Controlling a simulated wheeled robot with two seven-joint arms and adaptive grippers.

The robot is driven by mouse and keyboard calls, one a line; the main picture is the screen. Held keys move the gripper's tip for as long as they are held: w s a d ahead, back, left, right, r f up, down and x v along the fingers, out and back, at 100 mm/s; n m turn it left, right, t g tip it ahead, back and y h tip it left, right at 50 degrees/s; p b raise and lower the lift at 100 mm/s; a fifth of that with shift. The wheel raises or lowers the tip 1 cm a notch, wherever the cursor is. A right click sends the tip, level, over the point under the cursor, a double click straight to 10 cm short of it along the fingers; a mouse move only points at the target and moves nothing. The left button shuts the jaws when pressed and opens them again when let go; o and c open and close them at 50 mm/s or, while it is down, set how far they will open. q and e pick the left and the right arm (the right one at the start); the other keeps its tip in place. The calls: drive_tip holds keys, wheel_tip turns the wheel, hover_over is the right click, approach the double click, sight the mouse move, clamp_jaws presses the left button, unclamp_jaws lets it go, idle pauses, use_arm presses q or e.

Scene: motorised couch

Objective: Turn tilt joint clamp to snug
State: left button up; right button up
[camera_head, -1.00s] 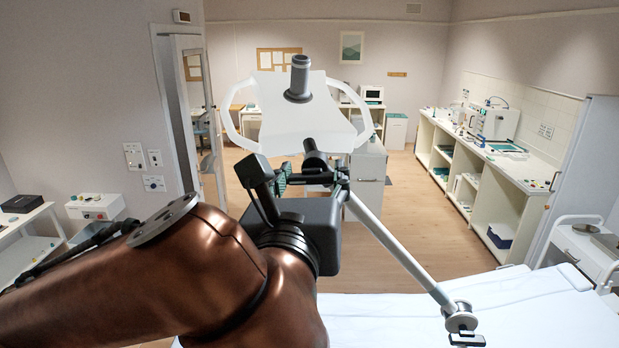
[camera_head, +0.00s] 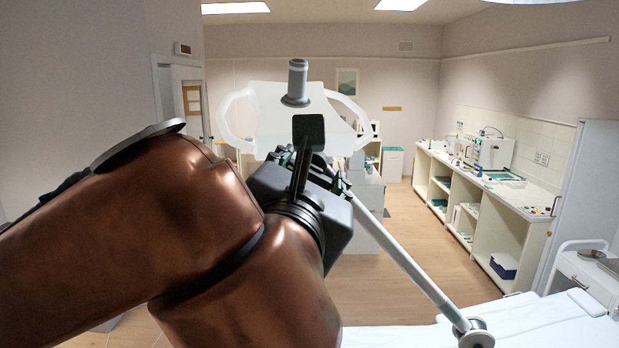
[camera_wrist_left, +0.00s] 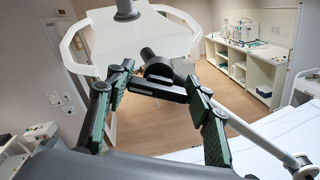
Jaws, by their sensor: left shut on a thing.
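A white lamp-like head (camera_head: 270,115) with a loop handle on each side and a grey post (camera_head: 297,82) on top stands ahead of me. It also shows in the left wrist view (camera_wrist_left: 125,35). A pale jointed arm (camera_head: 410,268) runs from behind my gripper down to the lower right. My left gripper (camera_head: 312,165) is at the joint below the head. In the left wrist view, its green-padded fingers are on either side of a black clamp bar (camera_wrist_left: 158,90), shut on it. A round dark joint part (camera_wrist_left: 158,68) sits just beyond the bar. My right gripper is not in view.
A white padded surface (camera_head: 545,322) lies at the lower right, near the arm's end joint (camera_head: 475,335). A white trolley (camera_head: 588,272) stands at the far right. A long counter (camera_head: 500,195) lines the right wall. The wooden floor between is clear.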

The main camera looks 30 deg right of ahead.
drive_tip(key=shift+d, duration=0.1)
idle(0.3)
use_arm(q)
drive_tip(key=o, duration=1.2)
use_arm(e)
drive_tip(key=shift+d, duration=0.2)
use_arm(q)
drive_tip(key=shift+s+a, duration=0.1)
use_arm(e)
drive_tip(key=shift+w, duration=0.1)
use_arm(q)
drive_tip(key=shift+s+a, duration=0.15)
drive_tip(key=shift+s, duration=0.05)
drive_tip(key=v, duration=1.1)
drive_tip(key=shift+s+a, duration=0.1)
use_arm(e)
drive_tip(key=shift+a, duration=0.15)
